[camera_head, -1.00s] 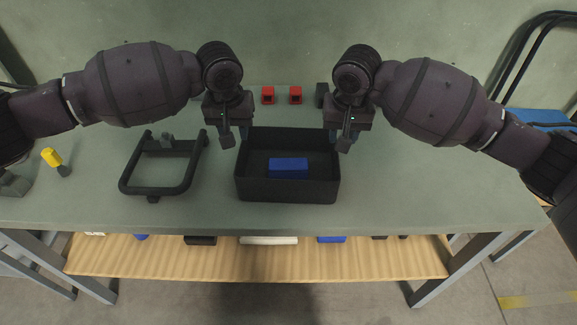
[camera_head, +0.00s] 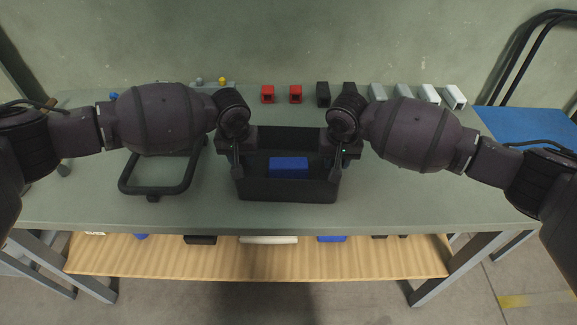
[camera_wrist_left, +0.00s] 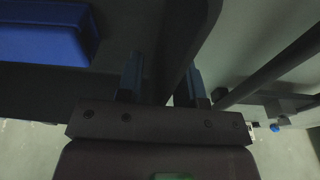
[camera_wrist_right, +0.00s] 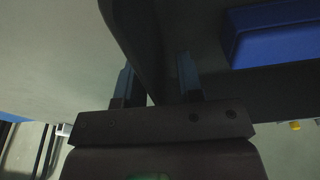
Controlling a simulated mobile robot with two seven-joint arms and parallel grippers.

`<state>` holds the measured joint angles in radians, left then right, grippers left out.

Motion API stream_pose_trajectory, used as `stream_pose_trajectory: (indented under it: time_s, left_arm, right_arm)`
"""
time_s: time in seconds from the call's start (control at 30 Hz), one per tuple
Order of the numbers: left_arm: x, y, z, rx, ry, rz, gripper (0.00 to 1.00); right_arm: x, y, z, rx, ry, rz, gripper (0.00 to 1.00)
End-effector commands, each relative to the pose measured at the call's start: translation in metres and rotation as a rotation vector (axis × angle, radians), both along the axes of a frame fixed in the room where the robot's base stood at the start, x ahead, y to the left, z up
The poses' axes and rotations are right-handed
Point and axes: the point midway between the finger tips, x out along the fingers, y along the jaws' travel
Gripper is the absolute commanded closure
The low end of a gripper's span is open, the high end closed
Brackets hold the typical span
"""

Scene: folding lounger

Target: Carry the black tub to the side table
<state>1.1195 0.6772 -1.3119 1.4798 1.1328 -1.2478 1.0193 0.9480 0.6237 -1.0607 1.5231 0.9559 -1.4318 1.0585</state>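The black tub (camera_head: 287,191) stands upright on the grey-green workbench with a blue block (camera_head: 289,166) inside. My left gripper (camera_head: 237,168) is at the tub's left wall, pointing down. In the left wrist view its fingers (camera_wrist_left: 158,82) are apart on either side of the wall, with a gap showing. My right gripper (camera_head: 336,166) is at the right wall in the same way. In the right wrist view its fingers (camera_wrist_right: 157,82) are also apart astride the wall. I cannot tell which thing in view is the side table.
A black tubular frame (camera_head: 158,188) lies close left of the tub. Red blocks (camera_head: 281,94), black blocks (camera_head: 322,94) and pale blocks (camera_head: 430,94) line the back. A blue surface (camera_head: 525,125) with black tubing stands right of the workbench (camera_head: 420,205). The bench right of the tub is clear.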

Motion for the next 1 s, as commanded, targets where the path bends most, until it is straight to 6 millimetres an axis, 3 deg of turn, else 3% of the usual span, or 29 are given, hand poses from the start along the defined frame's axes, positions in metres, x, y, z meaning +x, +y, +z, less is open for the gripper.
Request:
stream_pose_trajectory:
  time_s: [0.2,0.43,1.0]
  left_arm:
    - [-0.0001,0.0,0.0,0.0,0.0,0.0,0.68]
    - [0.0,0.0001,0.0002,0.0,0.0,0.0,1.0]
    - [0.0005,0.0,0.0035,0.0,-0.003,0.0,1.0]
  right_arm:
    - [-0.0001,0.0,0.0,0.0,0.0,0.0,0.68]
    - [-0.0001,0.0,0.0001,0.0,0.0,0.0,1.0]
    - [0.0004,0.0002,0.0034,0.001,-0.003,0.0,1.0]
